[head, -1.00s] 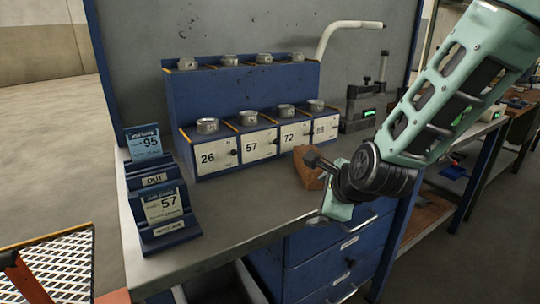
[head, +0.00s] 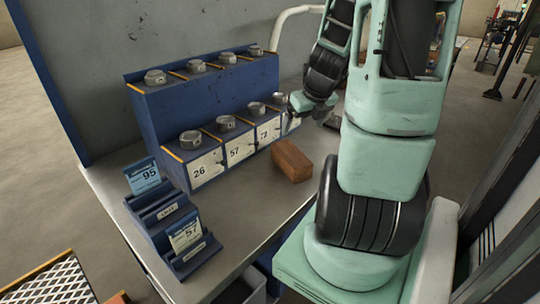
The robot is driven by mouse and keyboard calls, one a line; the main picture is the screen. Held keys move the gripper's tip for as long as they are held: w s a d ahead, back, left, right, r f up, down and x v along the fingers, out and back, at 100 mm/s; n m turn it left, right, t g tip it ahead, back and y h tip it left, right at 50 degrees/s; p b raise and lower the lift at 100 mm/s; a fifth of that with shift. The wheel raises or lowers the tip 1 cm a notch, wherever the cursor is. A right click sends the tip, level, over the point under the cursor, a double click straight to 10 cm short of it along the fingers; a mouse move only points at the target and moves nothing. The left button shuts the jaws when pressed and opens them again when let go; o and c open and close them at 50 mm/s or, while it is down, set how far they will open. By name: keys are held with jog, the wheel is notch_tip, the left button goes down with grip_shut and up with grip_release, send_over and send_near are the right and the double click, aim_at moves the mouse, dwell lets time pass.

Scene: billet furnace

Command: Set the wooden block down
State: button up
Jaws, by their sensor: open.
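The wooden block (head: 291,161) is a reddish-brown rectangular piece. It lies on the grey bench top (head: 245,205), in front of the numbered blue rack, and nothing holds it. My gripper (head: 291,119) is behind the block and above it in the picture, close to the right end of the rack's lower row. It is open and apart from the block. Its fingers are small and partly hidden by the wrist.
A blue card holder (head: 168,215) with cards 95 and 57 stands at the front left. Bare bench lies between holder and block.

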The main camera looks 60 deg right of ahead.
aim_at(292, 153)
jog(key=x, duration=1.1)
jog(key=shift+f+b, duration=0.1)
jog(key=shift+b, duration=0.25)
jog(key=shift+p+x, duration=0.55)
jog(key=shift+x, duration=2.2)
jog(key=c, duration=1.2)
jog(key=shift+c, duration=1.2)
